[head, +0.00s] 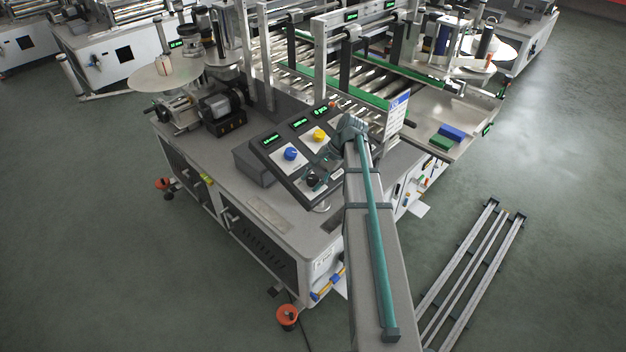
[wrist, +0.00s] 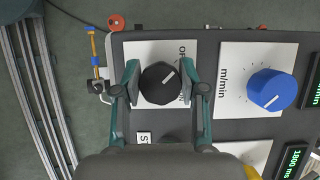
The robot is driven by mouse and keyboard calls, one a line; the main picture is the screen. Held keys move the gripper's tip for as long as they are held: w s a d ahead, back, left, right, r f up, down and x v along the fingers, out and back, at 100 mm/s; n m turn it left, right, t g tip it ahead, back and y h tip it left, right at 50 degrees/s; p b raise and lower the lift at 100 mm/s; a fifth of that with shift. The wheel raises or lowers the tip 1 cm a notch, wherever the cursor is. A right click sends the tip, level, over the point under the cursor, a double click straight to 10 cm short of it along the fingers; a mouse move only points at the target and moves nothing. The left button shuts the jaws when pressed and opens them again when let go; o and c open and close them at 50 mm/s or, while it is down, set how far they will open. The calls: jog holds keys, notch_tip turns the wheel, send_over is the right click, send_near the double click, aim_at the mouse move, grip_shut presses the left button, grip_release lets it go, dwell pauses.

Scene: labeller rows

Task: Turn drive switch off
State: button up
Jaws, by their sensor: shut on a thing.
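The drive switch is a round black knob (wrist: 160,84) on a white plate with OFF printed near its upper right and a partly hidden ON lower down at right in the wrist view. Its white pointer line slants toward the upper right. My gripper (wrist: 161,76) has one finger on each side of the knob and is shut on it. In the head view, the black knob (head: 313,180) is at the near end of the sloped control panel, partly hidden by my gripper (head: 320,172).
A blue knob (wrist: 271,89) marked m/min sits to the right in the wrist view, with small green displays beyond. The head view also shows a yellow knob (head: 319,135) on the panel. Metal rails (head: 470,275) lie on the floor at right.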

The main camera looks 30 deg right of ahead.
dwell(0.3)
jog(key=o, duration=1.1)
jog(key=shift+o, duration=0.2)
jog(key=v, duration=1.2)
jog(key=shift+a+f, duration=0.1)
